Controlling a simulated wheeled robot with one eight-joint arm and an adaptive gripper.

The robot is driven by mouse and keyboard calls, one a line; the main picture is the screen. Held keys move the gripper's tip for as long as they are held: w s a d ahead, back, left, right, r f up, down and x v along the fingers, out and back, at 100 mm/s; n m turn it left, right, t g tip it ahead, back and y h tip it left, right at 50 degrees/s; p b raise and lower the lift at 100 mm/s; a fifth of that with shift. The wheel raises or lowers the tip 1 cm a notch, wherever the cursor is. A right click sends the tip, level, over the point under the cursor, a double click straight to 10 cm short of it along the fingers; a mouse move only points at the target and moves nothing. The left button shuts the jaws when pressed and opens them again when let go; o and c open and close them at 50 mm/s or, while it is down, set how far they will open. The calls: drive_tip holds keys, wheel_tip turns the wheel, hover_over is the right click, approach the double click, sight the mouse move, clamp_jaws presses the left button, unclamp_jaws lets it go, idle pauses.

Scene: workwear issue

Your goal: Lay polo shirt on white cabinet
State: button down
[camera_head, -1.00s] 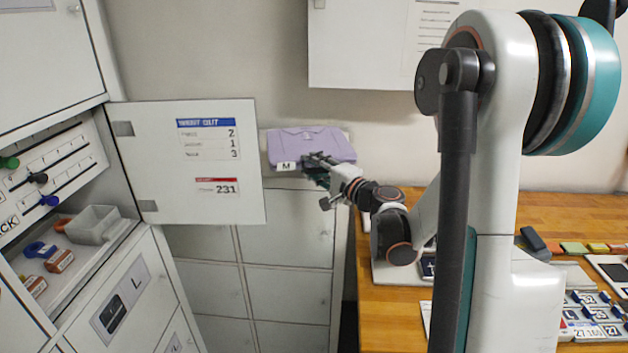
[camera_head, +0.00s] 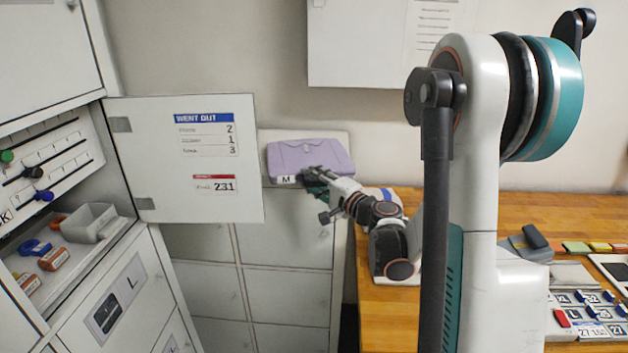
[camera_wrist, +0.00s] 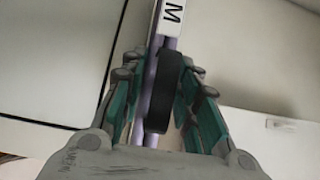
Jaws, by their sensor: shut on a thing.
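The polo shirt (camera_head: 305,156) is a folded lilac bundle with a white M tag on its near edge. It is over the top of the white cabinet (camera_head: 285,240), level or nearly so; I cannot tell whether it touches the top. My gripper (camera_head: 309,177) is shut on its near edge from the front right. In the wrist view the shirt's thin lilac edge (camera_wrist: 151,80) and M tag show between the fingers of my gripper (camera_wrist: 160,90). The rest of the shirt is hidden there.
An open white door (camera_head: 155,165) with printed notices stands just left of the cabinet, close to the shirt. A wooden counter (camera_head: 385,320) with cards and small items lies to the right. Left shelves hold a grey bin (camera_head: 88,223) and stamps.

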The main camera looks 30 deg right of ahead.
drive_tip(key=shift+f, duration=0.15)
drive_tip(key=c, duration=1.2)
unclamp_jaws()
drive_tip(key=s, duration=0.4)
drive_tip(key=s+d+p, duration=0.1)
drive_tip(key=s, duration=0.3)
drive_tip(key=s+d+r+p, duration=0.1)
drive_tip(key=s, duration=0.3)
drive_tip(key=shift+r, duration=0.1)
drive_tip(key=shift+o, duration=0.2)
drive_tip(key=o, duration=1.2)
drive_tip(key=shift+c, duration=0.2)
